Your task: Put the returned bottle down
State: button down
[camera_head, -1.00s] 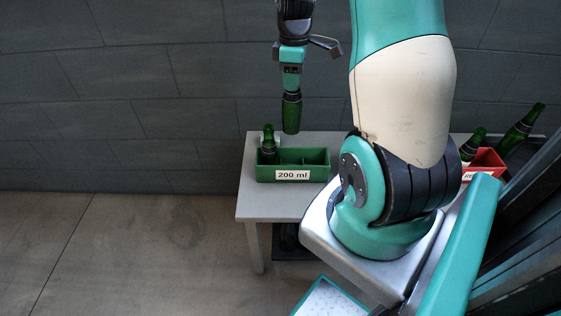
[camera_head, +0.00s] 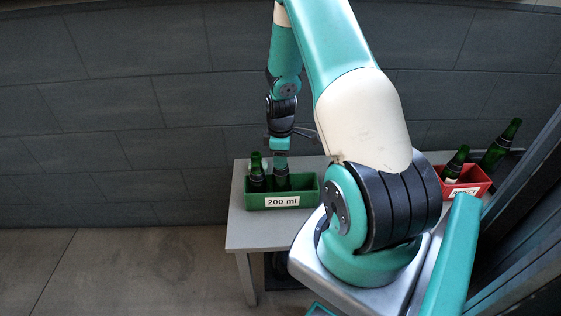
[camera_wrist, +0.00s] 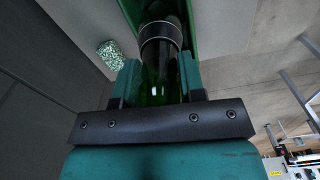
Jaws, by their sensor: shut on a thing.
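My gripper (camera_head: 281,152) is shut on a green bottle (camera_head: 282,181) and points straight down. In the wrist view the bottle's green glass (camera_wrist: 159,82) shows between the two fingers, with a dark ringed part beyond. The bottle is upright, its lower part inside the green crate (camera_head: 283,202) labelled "200 ml", around the middle of it. The crate's front wall hides its base, so I cannot tell whether it touches the bottom. Another green bottle (camera_head: 257,174) stands in the crate's left end, beside the held one.
The crate stands on a grey table (camera_head: 248,232). A red crate (camera_head: 466,183) with a tilted dark green bottle (camera_head: 455,163) is at the right; another bottle (camera_head: 499,146) leans behind it. A speckled green-white block (camera_wrist: 111,52) shows in the wrist view. The crate's right end looks empty.

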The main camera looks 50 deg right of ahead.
jog(key=shift+f, duration=0.85)
jog(key=shift+f, duration=0.2)
jog(key=c, duration=0.7)
grip_release()
jog(key=shift+r, duration=0.15)
